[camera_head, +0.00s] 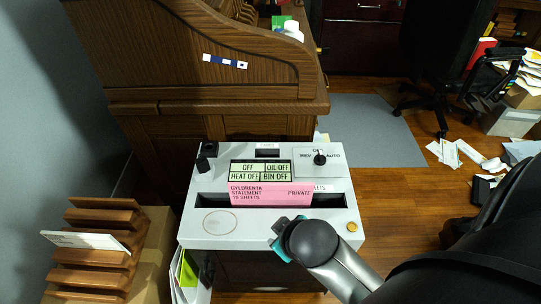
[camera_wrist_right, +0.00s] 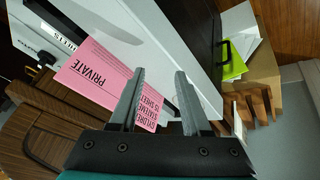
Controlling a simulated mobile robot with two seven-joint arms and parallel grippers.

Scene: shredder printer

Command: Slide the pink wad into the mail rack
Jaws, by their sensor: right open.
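The pink wad (camera_head: 270,193), printed "Gyldrenta statement 15 sheets private", stands in the feed slot of the white shredder (camera_head: 215,240). The wooden mail rack (camera_head: 85,256) is at the lower left, with a white envelope in it. My right gripper (camera_head: 284,236) is over the shredder's front, on the near side of the wad. In the right wrist view its jaws (camera_wrist_right: 160,74) are open. The wad (camera_wrist_right: 100,70) lies behind the left finger there, and one end shows between the fingers. Contact cannot be told. My left gripper is out of view.
A wooden roll-top desk (camera_head: 215,90) stands behind the shredder. Several papers and folders (camera_head: 188,275) stand in a holder between rack and shredder. Papers (camera_head: 447,153) litter the floor at right.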

